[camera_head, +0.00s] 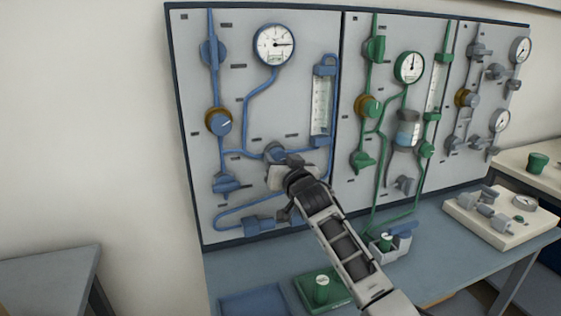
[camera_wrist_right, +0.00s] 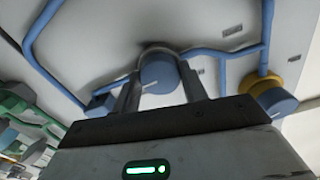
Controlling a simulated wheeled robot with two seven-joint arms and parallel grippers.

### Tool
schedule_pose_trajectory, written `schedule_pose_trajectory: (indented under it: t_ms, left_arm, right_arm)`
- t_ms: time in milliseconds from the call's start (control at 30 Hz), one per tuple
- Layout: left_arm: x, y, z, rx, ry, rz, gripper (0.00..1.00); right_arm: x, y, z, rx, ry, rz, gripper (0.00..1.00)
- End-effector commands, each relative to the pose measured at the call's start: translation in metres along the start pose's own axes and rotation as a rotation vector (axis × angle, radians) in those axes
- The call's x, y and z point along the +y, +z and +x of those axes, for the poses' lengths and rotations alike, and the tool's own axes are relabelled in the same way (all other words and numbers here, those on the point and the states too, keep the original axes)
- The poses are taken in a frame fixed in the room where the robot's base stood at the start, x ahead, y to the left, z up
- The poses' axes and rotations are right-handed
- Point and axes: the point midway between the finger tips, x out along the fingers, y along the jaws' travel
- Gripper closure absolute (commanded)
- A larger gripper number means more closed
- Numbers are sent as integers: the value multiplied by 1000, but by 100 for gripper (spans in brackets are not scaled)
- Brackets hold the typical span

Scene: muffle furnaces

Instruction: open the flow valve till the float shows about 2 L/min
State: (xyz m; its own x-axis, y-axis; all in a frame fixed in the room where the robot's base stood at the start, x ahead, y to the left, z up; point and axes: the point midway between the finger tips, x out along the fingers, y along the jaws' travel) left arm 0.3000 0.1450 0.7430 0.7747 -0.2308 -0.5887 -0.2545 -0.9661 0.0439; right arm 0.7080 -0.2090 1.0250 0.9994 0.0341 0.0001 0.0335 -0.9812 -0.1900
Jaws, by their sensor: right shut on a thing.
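The blue flow valve knob (camera_wrist_right: 158,74) has a white pointer line and sits on the grey panel between the fingers of my right gripper (camera_wrist_right: 162,84). In the head view the right gripper (camera_head: 284,165) covers part of the knob (camera_head: 272,152). The gripper is shut on it from both sides. The blue-framed flow tube (camera_head: 321,106) stands upright above and to the right. Its scale and float are too small to read. My left gripper is not in view.
A round blue gauge (camera_head: 274,44) and a blue knob with a brass collar (camera_head: 219,122) are on the same panel. Green lines (camera_head: 374,130) fill the panel to the right. A green tray (camera_head: 322,290) and a parts box (camera_head: 389,241) are on the bench below.

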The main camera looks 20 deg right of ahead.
Motion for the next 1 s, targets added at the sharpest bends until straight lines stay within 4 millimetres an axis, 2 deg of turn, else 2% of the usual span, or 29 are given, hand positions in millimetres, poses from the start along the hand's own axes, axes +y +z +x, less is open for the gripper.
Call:
schedule_pose_trajectory:
  t_ms: [267,1000]
  left_arm:
    - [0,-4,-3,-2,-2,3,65]
    - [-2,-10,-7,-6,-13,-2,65]
  right_arm:
    - [0,0,0,-2,0,-101,80]
    - [0,0,0,-1,0,-678,80]
